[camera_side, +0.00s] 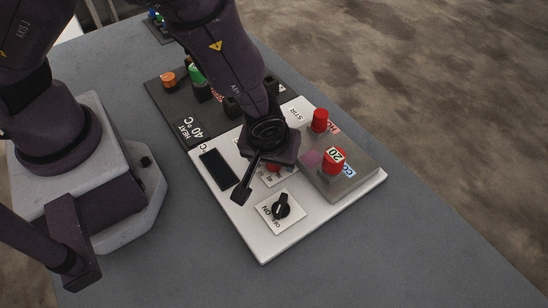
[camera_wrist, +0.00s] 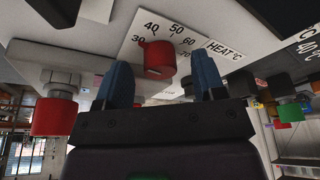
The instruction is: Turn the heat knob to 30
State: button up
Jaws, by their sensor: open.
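The red heat knob (camera_wrist: 158,62) sits on a white dial plate (camera_wrist: 190,35) marked 30, 40, 50, 60, 70 and "HEAT °C". A ridge on the knob's upper left side lies near the 30 and 40 marks; I cannot tell its exact reading. My gripper (camera_wrist: 162,72) is open, with one blue finger on each side of the knob and a gap to each. In the side view my gripper (camera_side: 262,178) is low over the white panel (camera_side: 245,235) and hides most of the heat knob (camera_side: 272,168).
A black ON/OFF knob (camera_side: 281,207) and a dark display (camera_side: 220,169) are nearby. A black panel (camera_side: 175,107) with coloured knobs lies behind.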

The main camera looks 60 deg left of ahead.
notch_tip(320, 180, up, 7)
jog(key=shift+s+d, duration=0.3)
jog(key=shift+s, duration=0.1)
jog(key=v, duration=1.3)
jog(key=s+a+r+m+t+h, duration=0.1)
jog(key=s+a+r+m, duration=0.2)
jog(key=a+r, duration=0.3)
jog(key=s+a+r+m+t+h, duration=0.1)
jog(key=s+a+r+m, duration=0.3)
jog(key=a, duration=0.6)
jog(key=shift+a+r+m+t, duration=0.3)
jog(key=shift+r+m+t, duration=0.2)
jog(key=shift+r+m, duration=0.35)
jog(key=shift+r, duration=0.1)
